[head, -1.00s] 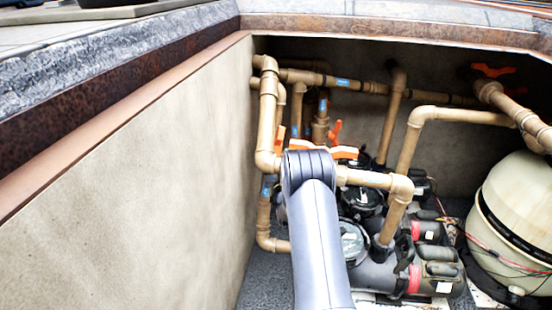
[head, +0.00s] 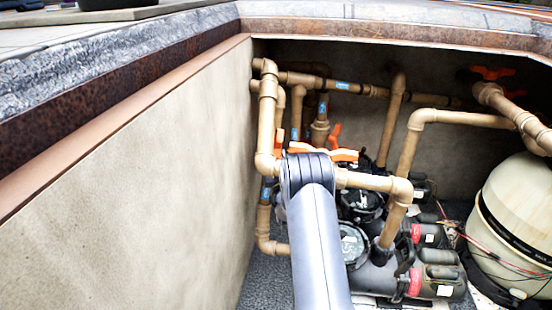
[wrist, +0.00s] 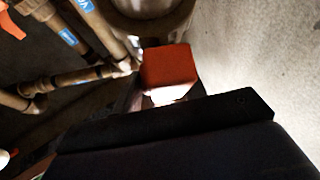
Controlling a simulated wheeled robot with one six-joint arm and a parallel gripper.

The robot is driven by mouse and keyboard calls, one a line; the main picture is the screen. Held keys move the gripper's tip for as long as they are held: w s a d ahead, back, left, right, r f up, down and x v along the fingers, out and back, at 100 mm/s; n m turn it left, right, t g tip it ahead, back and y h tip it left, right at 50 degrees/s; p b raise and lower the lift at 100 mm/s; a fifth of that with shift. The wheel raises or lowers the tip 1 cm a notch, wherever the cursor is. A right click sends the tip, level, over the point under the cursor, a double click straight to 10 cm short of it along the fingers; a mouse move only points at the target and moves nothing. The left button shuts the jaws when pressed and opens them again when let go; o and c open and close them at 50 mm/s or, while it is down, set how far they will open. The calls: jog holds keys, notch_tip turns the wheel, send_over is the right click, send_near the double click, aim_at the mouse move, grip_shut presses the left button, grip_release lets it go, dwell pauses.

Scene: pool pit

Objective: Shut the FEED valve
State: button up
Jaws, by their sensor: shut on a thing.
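Several orange valve handles show on the tan pipes in the head view. One long orange handle (head: 340,155) lies roughly level just behind my arm, and another orange handle (head: 280,143) stands tilted left of it. No FEED label is readable, so I cannot tell by name which handle is the FEED valve's. In the wrist view a red-orange handle end (wrist: 167,68) sticks out just beyond the dark jaws of my gripper (wrist: 165,108). My gripper is shut on this handle; the grip itself is largely hidden. In the head view my arm hides the gripper.
A pale wall (head: 130,180) runs close along the left. Black pumps (head: 395,270) sit below, and a beige round tank (head: 515,215) stands at the right. Another orange handle (head: 492,73) is at the back right.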

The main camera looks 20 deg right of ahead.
grip_shut()
jog(key=m+h, duration=0.2)
jog(key=shift+a+m+g, duration=0.15)
jog(key=shift+m+g, duration=0.15)
jog(key=shift+m+g+h, duration=0.6)
jog(key=shift+m+h, duration=0.6)
jog(key=shift+m, duration=0.2)
jog(key=o, duration=1)
grip_release()
jog(key=p+v, duration=0.3)
jog(key=v, duration=0.7)
jog(key=shift+s+a+f, duration=0.1)
jog(key=shift+s+a, duration=0.05)
jog(key=shift+s, duration=0.25)
